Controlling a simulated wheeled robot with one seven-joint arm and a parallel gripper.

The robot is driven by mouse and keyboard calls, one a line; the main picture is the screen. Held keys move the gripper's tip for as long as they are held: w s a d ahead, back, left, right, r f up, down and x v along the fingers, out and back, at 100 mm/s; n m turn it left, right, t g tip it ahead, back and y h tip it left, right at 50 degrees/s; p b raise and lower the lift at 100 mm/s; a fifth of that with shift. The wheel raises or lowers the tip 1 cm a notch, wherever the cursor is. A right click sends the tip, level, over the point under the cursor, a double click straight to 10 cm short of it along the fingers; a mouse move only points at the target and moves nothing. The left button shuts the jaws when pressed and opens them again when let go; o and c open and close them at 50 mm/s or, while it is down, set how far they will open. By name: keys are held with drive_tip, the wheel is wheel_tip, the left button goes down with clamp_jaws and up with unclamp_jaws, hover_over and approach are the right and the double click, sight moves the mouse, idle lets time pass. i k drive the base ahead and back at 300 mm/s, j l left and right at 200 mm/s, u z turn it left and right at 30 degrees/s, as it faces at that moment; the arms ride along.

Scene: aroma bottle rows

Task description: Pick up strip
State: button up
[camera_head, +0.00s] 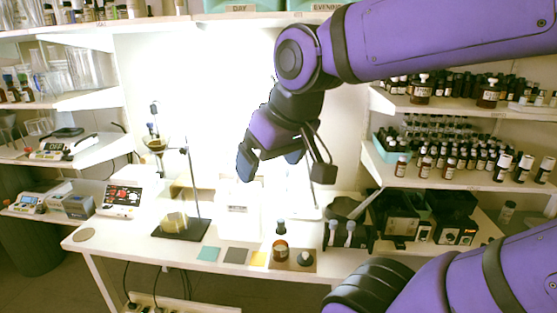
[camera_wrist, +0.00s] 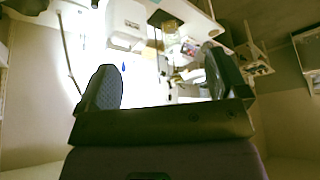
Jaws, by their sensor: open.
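My gripper (camera_head: 285,168) is open and empty in the head view, high above the back of the white table (camera_head: 150,245). In the wrist view its two fingers (camera_wrist: 165,85) stand wide apart with nothing between them. I cannot make out a strip for certain in either view. A pale slanted piece (camera_head: 368,205) shows by the black items at the table's right, but I cannot tell what it is. The glare behind the gripper washes out the middle of the table.
A brown dropper bottle (camera_head: 281,249) stands on a small brown tray (camera_head: 303,264) near the front edge. Black boxes (camera_head: 402,222) crowd the right. A lab stand (camera_head: 190,190) rises at the left. Shelves of bottles (camera_head: 452,178) flank the table. Flat coloured squares (camera_head: 236,256) lie along the front.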

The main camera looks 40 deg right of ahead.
sight(350, 225)
drive_tip(key=z, duration=1.35)
